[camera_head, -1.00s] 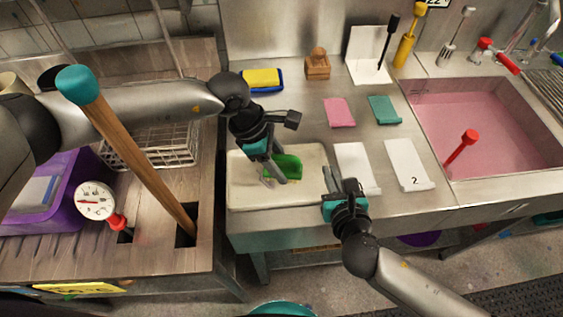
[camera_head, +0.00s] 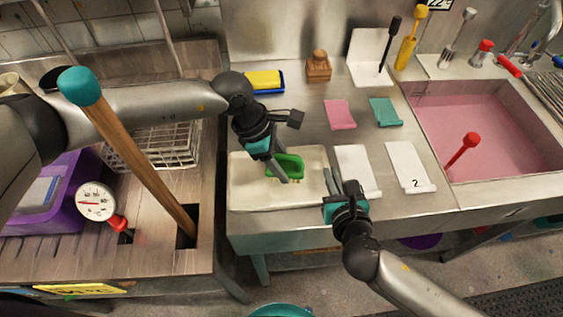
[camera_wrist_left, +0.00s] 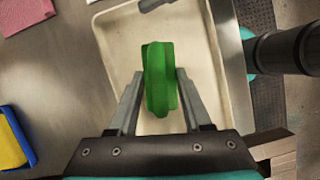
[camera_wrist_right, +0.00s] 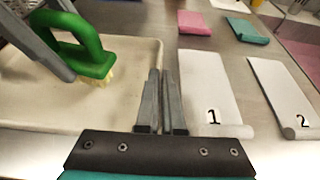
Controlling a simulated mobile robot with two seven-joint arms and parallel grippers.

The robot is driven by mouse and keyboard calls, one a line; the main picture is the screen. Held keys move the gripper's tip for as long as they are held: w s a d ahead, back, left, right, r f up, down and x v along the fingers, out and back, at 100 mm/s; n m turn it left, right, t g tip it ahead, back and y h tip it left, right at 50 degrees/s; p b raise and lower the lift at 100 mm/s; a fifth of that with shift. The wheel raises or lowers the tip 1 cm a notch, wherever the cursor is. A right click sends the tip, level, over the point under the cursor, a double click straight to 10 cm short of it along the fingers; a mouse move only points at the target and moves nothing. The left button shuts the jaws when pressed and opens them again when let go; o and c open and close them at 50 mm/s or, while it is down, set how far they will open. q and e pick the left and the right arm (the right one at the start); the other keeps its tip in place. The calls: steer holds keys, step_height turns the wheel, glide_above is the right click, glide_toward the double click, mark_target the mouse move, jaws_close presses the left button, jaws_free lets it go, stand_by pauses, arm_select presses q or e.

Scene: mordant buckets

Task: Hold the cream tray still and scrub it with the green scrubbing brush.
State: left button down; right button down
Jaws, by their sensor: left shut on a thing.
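The cream tray (camera_head: 245,190) lies on the steel counter and also shows in the right wrist view (camera_wrist_right: 60,110). My left gripper (camera_head: 279,174) is shut on the green scrubbing brush (camera_head: 288,163), which is over the tray's middle. The brush fills the gap between the fingers in the left wrist view (camera_wrist_left: 158,80). In the right wrist view its pale bristles point down at the tray floor; I cannot tell whether they touch. My right gripper (camera_head: 329,184) is at the tray's right rim, its fingers close together on either side of it (camera_wrist_right: 162,78).
Numbered white cards (camera_head: 408,165) lie right of the tray. Pink (camera_head: 339,114) and teal (camera_head: 385,111) cloths, a yellow-blue sponge (camera_head: 265,81) and a wooden block brush (camera_head: 318,67) are behind. A pink-filled sink (camera_head: 480,125) is at right. A wire basket (camera_head: 165,145) stands left.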

mark_target(267, 169)
arm_select(q)
steer(key=a, duration=0.3)
steer(key=shift+s+a+f, duration=0.1)
steer(key=shift+s+a, duration=0.05)
steer(key=shift+s, duration=0.2)
steer(key=shift+r, duration=4.2)
arm_select(e)
steer(key=c, duration=1)
jaws_free()
steer(key=v, duration=1.2)
steer(key=shift+w, duration=0.1)
